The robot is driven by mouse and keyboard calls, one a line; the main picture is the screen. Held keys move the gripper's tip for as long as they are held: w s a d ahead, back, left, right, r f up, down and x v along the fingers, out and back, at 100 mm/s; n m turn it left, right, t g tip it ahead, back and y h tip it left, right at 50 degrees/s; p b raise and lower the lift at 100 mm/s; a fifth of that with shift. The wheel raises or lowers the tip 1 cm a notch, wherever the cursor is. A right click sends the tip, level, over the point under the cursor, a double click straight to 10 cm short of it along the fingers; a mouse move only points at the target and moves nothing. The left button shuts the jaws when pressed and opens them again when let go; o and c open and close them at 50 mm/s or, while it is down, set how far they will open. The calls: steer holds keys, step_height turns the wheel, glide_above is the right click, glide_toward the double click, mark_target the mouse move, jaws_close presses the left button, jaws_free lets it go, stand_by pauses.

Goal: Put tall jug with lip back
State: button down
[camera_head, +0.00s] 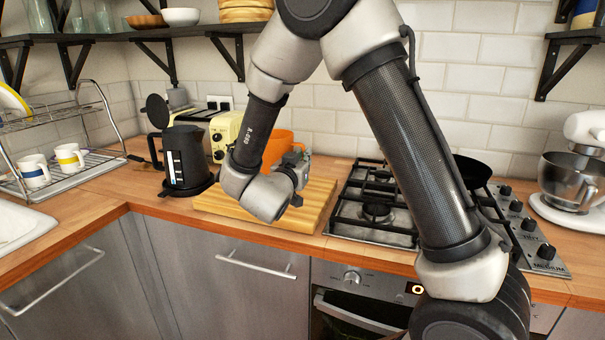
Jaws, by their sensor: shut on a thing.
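An orange vessel, which looks like the tall jug (283,143), is at the back of the wooden board (315,206). My arm and gripper hide much of it, including any lip and its base. I cannot tell whether it touches the board. My gripper (297,164) is at the jug's right front side, above the board, and is shut on it. The fingertips are small and partly hidden.
A black kettle (183,160) and a cream toaster (222,132) stand left of the board. The gas hob (376,212) is close on its right. A dish rack (75,172) with mugs is at far left. Shelves (115,37) hang above. A stand mixer (577,165) is at far right.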

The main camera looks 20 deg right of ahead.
steer(key=shift+f, duration=1.95)
steer(key=c, duration=1.6)
jaws_free()
steer(key=shift+c, duration=0.2)
steer(key=shift+s+a, duration=0.15)
steer(key=v, duration=1.1)
steer(key=shift+s+a+r, duration=0.2)
steer(key=shift+s+r, duration=0.05)
